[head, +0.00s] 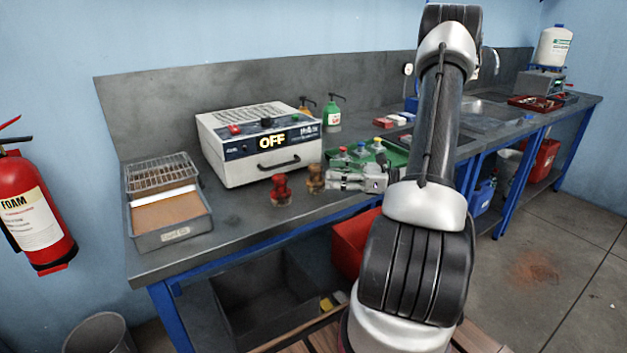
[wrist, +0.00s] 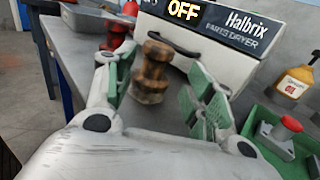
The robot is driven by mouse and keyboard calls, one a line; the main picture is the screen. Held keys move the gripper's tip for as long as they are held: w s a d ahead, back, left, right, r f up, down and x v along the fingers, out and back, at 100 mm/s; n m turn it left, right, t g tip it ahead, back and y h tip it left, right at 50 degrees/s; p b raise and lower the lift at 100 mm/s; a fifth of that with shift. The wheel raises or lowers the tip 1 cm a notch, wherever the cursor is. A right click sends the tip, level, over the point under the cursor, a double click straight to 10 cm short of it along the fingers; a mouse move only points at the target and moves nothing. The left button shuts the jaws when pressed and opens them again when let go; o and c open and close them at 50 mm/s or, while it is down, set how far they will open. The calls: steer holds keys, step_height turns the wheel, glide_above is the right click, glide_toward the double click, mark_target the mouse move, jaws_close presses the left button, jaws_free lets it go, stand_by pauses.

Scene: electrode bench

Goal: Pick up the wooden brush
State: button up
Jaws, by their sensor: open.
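The wooden brush (head: 314,180) is a short brown knob-like piece standing on the grey bench in front of the white dryer. In the wrist view the brush (wrist: 151,74) stands upright between the two fingers, nearer the left one. My gripper (head: 333,181) is just right of the brush in the head view, low over the bench. In the wrist view my gripper (wrist: 163,78) is open, with green-padded fingers on either side of the brush. I cannot tell whether the left finger touches it.
A similar red piece (head: 281,190) stands left of the brush, close to my left finger in the wrist view. The white dryer (head: 260,145) is right behind. A green tray (head: 393,152) with coloured-top items lies to the right. A grey tray (head: 172,236) is at the left.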

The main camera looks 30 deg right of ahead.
mark_target(315, 172)
steer(key=x, duration=0.5)
steer(key=shift+w+a+r, duration=0.1)
steer(key=shift+a+r, duration=0.05)
steer(key=shift+a, duration=0.35)
steer(key=c, duration=1)
